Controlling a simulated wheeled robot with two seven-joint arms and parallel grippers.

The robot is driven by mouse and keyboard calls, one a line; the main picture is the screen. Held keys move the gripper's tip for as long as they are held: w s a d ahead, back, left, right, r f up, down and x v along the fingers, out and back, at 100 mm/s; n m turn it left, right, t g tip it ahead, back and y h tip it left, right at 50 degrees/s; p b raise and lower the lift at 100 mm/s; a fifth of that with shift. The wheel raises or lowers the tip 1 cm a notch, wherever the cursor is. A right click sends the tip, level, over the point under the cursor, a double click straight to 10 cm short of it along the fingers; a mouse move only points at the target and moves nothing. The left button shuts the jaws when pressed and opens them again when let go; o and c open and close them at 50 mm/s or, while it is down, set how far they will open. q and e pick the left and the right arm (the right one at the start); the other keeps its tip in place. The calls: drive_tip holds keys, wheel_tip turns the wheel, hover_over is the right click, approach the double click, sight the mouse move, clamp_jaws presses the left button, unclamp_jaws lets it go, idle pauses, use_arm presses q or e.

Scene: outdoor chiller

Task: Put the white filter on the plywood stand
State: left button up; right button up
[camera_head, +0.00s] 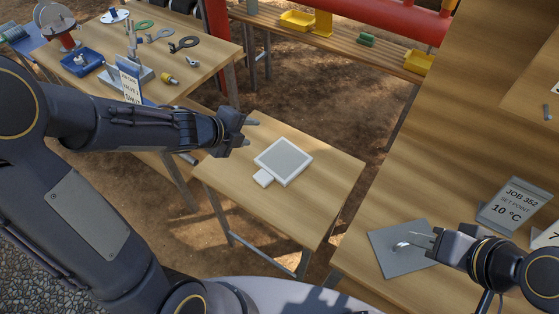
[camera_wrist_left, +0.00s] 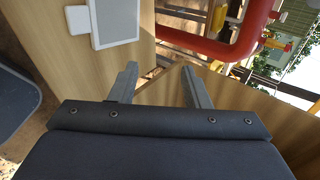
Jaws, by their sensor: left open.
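The white filter (camera_head: 284,161), a square white frame with a grey face, lies flat on the small plywood stand (camera_head: 325,190) in the head view. A small white tab (camera_head: 263,178) sticks out at its near left side. The filter shows at the top left of the left wrist view (camera_wrist_left: 115,24), with the tab (camera_wrist_left: 77,20) beside it. My left gripper (camera_head: 254,132) is open and empty, just beyond and left of the filter, apart from it. My right gripper (camera_head: 416,242) is over a grey plate (camera_head: 390,262) with a metal handle; its finger gap is unclear.
A wooden table (camera_head: 195,60) at the back left holds rings, a blue tray (camera_head: 82,62) and a sign. A bench (camera_head: 340,50) with yellow bins and a red pipe (camera_head: 390,15) stand behind. A "JOB 352" sign (camera_head: 514,205) stands on the right-hand bench.

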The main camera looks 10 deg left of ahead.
use_arm(q)
drive_tip(key=r, duration=0.2)
drive_tip(key=shift+s+a+r, duration=0.25)
drive_tip(key=shift+s+r, duration=0.1)
drive_tip(key=shift+r, duration=0.05)
use_arm(e)
wheel_tip(320, 180, up, 2)
drive_tip(key=shift+r, duration=0.1)
use_arm(q)
drive_tip(key=s+a+r+n+t+y+b, duration=0.1)
drive_tip(key=s+a+r+n+y, duration=0.15)
drive_tip(key=a+n, duration=0.35)
drive_tip(key=s+a+r+n+y+b, duration=0.1)
drive_tip(key=s+a+n+y, duration=0.25)
drive_tip(key=n, duration=0.45)
drive_tip(key=s+d+f+n+g+h+b, duration=0.1)
drive_tip(key=s+d+n+g+h, duration=0.1)
drive_tip(key=s+d+n, duration=0.2)
drive_tip(key=s+d+f+n+g+h+b, duration=0.1)
drive_tip(key=s+d+n, duration=0.3)
drive_tip(key=s+n, duration=0.4)
drive_tip(key=s+g+h, duration=0.1)
drive_tip(key=s, duration=0.4)
drive_tip(key=shift+h, duration=0.3)
use_arm(e)
wheel_tip(320, 180, down, 5)
drive_tip(key=shift+r, duration=0.2)
use_arm(q)
drive_tip(key=shift+s, duration=0.1)
